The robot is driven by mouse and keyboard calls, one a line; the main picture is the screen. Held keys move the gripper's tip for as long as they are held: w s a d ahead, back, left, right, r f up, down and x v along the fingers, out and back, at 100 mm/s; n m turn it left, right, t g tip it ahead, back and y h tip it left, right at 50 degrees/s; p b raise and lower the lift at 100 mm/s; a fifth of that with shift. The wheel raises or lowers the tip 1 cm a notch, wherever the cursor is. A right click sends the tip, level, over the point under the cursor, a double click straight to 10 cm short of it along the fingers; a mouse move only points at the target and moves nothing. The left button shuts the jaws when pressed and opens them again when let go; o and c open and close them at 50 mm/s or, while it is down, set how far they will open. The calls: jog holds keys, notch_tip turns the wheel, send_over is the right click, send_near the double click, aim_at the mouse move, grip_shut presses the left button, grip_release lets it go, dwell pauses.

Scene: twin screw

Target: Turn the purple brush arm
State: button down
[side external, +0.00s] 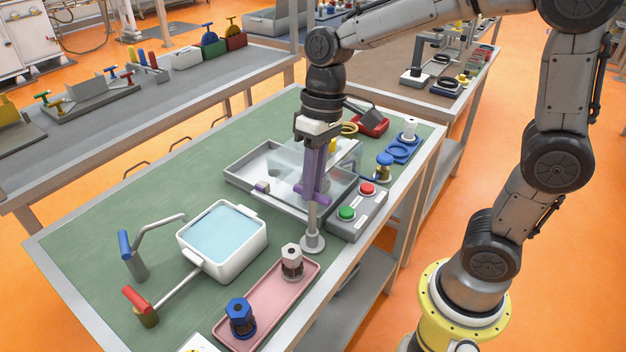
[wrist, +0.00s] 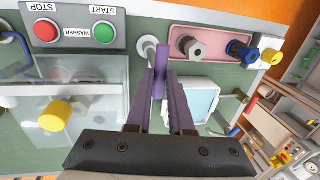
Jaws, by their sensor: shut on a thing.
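The purple brush arm (side external: 316,190) is at the top of a grey metal post (side external: 312,220) on a round base, at the front edge of the green bench. It also shows in the wrist view (wrist: 160,67), upright between the two fingers. My gripper (side external: 312,165) points down over the post with its purplish fingers shut on the arm. In the wrist view my gripper (wrist: 161,82) has one finger on each side of it. The fingers hide part of the arm, and their similar colour blurs the outline in the side view.
A grey tray (side external: 240,174) with a clear cover lies behind the post. The washer button box (side external: 343,222) with green START and red STOP stands close right. A pink tray (side external: 268,312) with bolts lies in front. A white water basin (side external: 235,262) is at left.

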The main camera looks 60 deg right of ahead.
jog(key=shift+r, duration=0.1)
jog(key=c, duration=0.8)
grip_release()
jog(key=d+r, duration=0.1)
jog(key=r, duration=0.8)
jog(key=d+r, duration=0.1)
jog(key=r, duration=0.3)
jog(key=shift+d+r, duration=0.25)
jog(key=shift+d, duration=0.1)
jog(key=s+r+t, duration=0.1)
jog(key=s+r, duration=0.1)
jog(key=s, duration=0.3)
jog(key=shift+s+d+f+t+h, duration=0.35)
jog(key=shift+s+d+f+t, duration=0.4)
jog(key=shift+s+f, duration=1)
jog(key=shift+s+d+f+t+h, duration=0.4)
jog(key=shift+s+d+f+t, duration=0.5)
jog(key=shift+f, duration=1.5)
jog(key=shift+s+d+f+t+h, duration=0.35)
jog(key=shift+s+d+f+t, duration=0.25)
jog(key=shift+s+f, duration=1.2)
